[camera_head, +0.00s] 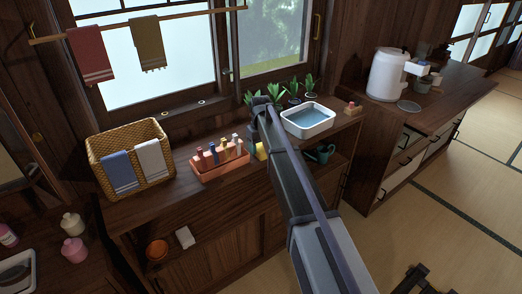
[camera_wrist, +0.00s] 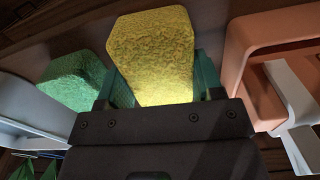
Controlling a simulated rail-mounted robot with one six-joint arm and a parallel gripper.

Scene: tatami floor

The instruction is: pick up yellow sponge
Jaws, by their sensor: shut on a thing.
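The yellow sponge (camera_wrist: 152,57) fills the upper middle of the wrist view, a rough-textured block. My gripper (camera_wrist: 163,88) is shut on it, with a teal finger on each side. In the head view the yellow sponge (camera_head: 261,151) shows as a small patch beside the end of my arm, over the wooden counter. My gripper (camera_head: 258,143) is mostly hidden there by my own arm. I cannot tell whether the sponge touches the counter.
A green sponge (camera_wrist: 75,80) is close on the left in the wrist view. An orange tray (camera_head: 222,174) with several bottles stands left of my gripper. A white basin (camera_head: 308,133) of water is on the right, potted plants (camera_head: 294,91) behind. A wicker basket (camera_head: 102,147) stands far left.

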